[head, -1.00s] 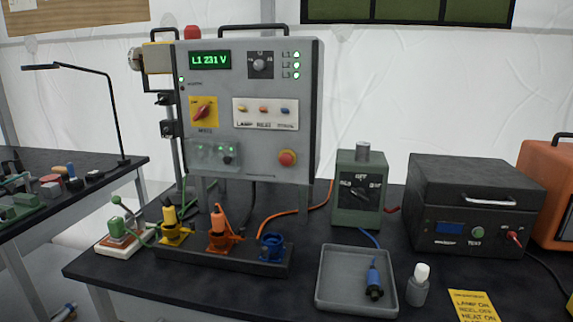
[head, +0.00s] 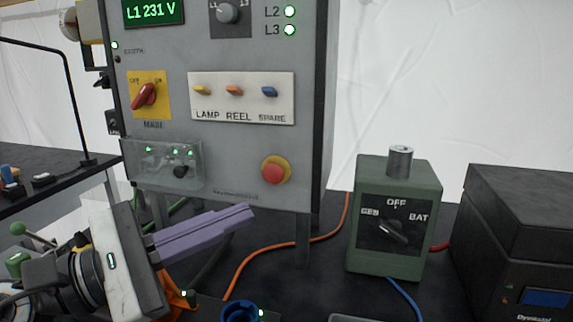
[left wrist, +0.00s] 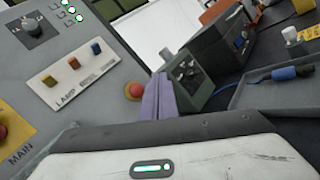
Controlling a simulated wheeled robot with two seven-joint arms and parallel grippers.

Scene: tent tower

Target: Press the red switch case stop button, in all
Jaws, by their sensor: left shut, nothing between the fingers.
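The red stop button (head: 275,171), on a yellow ring, sits at the lower right of the grey switch case (head: 230,150). It also shows in the left wrist view (left wrist: 134,91), just left of the fingers. My left gripper (head: 250,213) is shut and empty, its purple fingers together. In the head view its tips appear below and left of the button. They look apart from it, though the exact distance in depth I cannot tell. The tips also show in the left wrist view (left wrist: 160,80). My right gripper is not in view.
A red main switch (head: 145,95), a row of small coloured toggles (head: 234,91) and a clear cover (head: 170,165) share the panel. A green selector box (head: 395,215) and a black case (head: 520,240) stand to the right. An orange cable (head: 262,254) runs below.

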